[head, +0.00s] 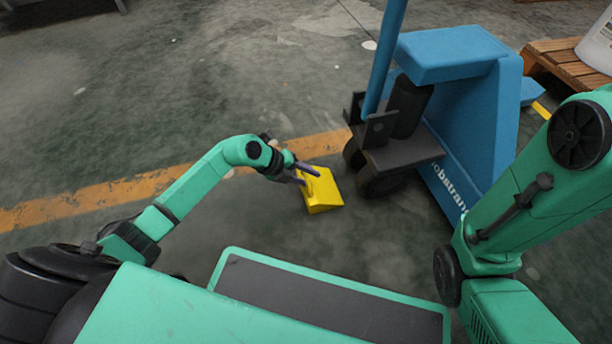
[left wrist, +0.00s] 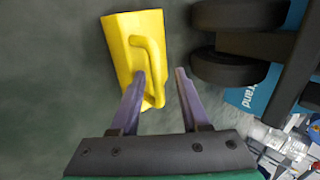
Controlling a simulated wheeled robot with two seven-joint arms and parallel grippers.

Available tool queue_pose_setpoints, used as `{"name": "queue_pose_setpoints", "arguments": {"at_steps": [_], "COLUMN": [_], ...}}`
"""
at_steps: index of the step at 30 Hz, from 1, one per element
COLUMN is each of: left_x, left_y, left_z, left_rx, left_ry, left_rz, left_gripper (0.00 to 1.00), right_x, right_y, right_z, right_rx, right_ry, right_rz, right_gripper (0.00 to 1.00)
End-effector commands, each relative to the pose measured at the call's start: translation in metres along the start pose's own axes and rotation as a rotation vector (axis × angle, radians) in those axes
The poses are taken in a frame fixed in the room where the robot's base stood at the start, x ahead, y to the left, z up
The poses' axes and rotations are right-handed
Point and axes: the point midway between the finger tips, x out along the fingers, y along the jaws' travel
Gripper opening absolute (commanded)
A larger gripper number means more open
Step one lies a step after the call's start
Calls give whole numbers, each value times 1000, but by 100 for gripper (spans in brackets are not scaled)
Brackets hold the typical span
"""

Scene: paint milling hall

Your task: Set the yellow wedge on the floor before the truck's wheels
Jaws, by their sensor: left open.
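The yellow wedge (head: 322,194) lies on the floor just left of the blue pallet truck (head: 470,100), with a small gap to the truck's dark wheels (head: 379,181). In the left wrist view the wedge (left wrist: 122,48) has a raised yellow loop handle, and the wheels (left wrist: 232,70) are to its right. My left gripper (head: 311,178) is at the wedge, its jaws open. In the left wrist view the left finger overlaps the wedge beside the handle, and the handle's lower end shows between the fingers (left wrist: 160,72). I cannot tell whether they touch. My right gripper is out of view.
An orange floor stripe (head: 100,193) runs behind the wedge toward the truck. A wooden pallet (head: 565,62) with a white bucket (head: 600,45) stands at the far right. The floor left of and behind the wedge is clear.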

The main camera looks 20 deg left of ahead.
Motion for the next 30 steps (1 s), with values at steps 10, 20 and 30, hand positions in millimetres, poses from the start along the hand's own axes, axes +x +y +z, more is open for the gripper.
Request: {"name": "queue_pose_setpoints", "arguments": {"at_steps": [10,20,30], "left_x": [-80,-122,-120], "left_y": [-5,-1,-1], "left_z": [0,0,0], "left_rx": [0,0,1], "left_ry": [0,0,0], "left_rz": [6,1,-2], "left_gripper": [46,46,46], "right_x": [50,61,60], "right_y": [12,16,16], "right_z": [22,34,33], "right_rx": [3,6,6], "right_ry": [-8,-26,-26], "right_rz": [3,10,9], "right_gripper": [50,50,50]}}
